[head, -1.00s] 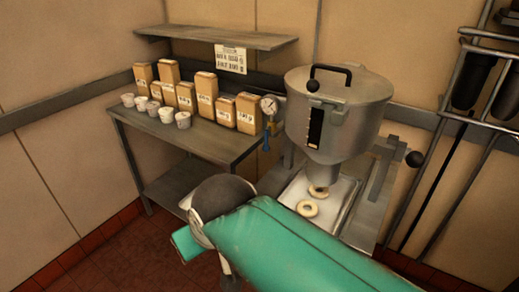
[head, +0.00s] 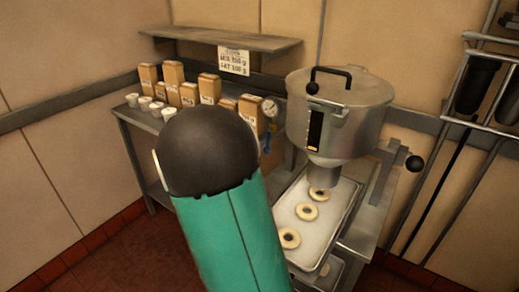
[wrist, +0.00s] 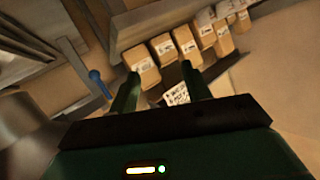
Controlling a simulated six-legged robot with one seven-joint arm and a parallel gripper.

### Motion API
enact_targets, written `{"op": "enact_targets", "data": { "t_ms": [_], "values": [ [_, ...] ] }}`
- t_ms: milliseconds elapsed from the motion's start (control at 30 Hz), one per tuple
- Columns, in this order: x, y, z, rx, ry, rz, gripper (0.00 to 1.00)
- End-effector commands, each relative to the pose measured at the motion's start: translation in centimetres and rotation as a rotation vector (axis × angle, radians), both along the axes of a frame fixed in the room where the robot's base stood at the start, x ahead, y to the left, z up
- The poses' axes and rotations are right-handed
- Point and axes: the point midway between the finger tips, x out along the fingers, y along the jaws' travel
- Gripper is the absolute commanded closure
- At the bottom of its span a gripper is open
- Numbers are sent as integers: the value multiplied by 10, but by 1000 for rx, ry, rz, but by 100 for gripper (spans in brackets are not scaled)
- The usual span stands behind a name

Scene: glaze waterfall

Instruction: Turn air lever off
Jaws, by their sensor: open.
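The blue air lever (head: 267,141) is a small handle below the round pressure gauge (head: 269,107), just left of the hopper machine. In the head view it is partly covered by my arm. In the wrist view the blue lever (wrist: 99,82) has a rounded tip and lies left of my gripper (wrist: 159,82), apart from it. My gripper's two green fingers are open with nothing between them. In the head view my gripper is hidden behind my arm's dark joint.
The hopper machine (head: 335,112) stands above a tray (head: 341,215) with several dough rings. A steel table with paper bags (head: 207,88) and small cups (head: 133,100) stands left, under a wall shelf (head: 225,39). A black-knobbed handle (head: 413,163) sticks out on the right.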

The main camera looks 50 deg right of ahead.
Motion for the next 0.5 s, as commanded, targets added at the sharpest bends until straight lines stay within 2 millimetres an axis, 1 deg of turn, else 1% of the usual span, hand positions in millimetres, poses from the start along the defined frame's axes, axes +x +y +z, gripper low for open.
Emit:
{"op": "enact_targets", "data": {
  "t_ms": [33,100,200,300,400,500],
  "values": [
    [-9,-27,-18,-46,0,-79,52],
    [-22,-58,-32,-121,-8,-180,52],
    [-44,-92,-49,-227,-11,-302,52],
    [-63,-112,-60,-312,-9,-386,52],
    [-74,-122,-64,-364,-7,-431,52],
    [-76,-128,-65,-384,-8,-447,52]
  ]
}}
